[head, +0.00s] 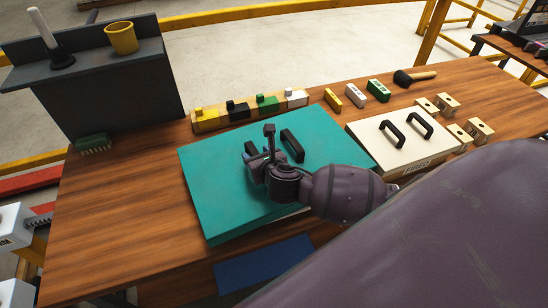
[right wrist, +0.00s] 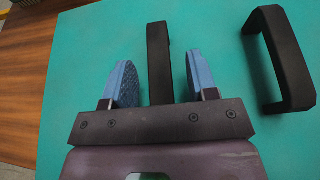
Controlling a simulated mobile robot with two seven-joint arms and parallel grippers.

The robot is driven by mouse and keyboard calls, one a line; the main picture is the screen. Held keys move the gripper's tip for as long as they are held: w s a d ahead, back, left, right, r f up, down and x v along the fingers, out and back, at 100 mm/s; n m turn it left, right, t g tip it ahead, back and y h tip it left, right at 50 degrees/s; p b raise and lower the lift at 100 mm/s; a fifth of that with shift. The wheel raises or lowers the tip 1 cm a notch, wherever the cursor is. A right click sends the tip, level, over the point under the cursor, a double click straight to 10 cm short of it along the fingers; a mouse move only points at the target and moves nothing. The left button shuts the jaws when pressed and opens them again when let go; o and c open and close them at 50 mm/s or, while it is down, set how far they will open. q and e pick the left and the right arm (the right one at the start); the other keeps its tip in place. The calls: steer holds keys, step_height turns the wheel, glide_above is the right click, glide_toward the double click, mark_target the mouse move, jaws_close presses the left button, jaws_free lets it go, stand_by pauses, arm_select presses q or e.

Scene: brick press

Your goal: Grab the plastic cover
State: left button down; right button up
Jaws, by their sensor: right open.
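The plastic cover looks to be the flat teal cover (head: 215,190) lying on the wooden table in the head view; it also fills most of the right wrist view (right wrist: 95,40). It has two black handles. The right handle (head: 292,147) stands free, also in the right wrist view (right wrist: 282,60). My right gripper (head: 258,152) is over the left handle and hides part of it. In the right wrist view, its blue finger pads (right wrist: 160,80) are open, one on each side of the left handle (right wrist: 158,45), with gaps on both sides. My left gripper is not in view.
A cream box (head: 365,135) with two black handles stands right of the cover. Behind are a wooden rack (head: 210,126) with coloured blocks, loose bricks (head: 355,94) and a mallet (head: 415,76). A blue mat (head: 262,264) lies in front. The left table area is mostly clear.

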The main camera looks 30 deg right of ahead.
steer(key=shift+w, duration=0.1)
jaws_close()
steer(key=shift+r, duration=0.1)
stand_by(0.5)
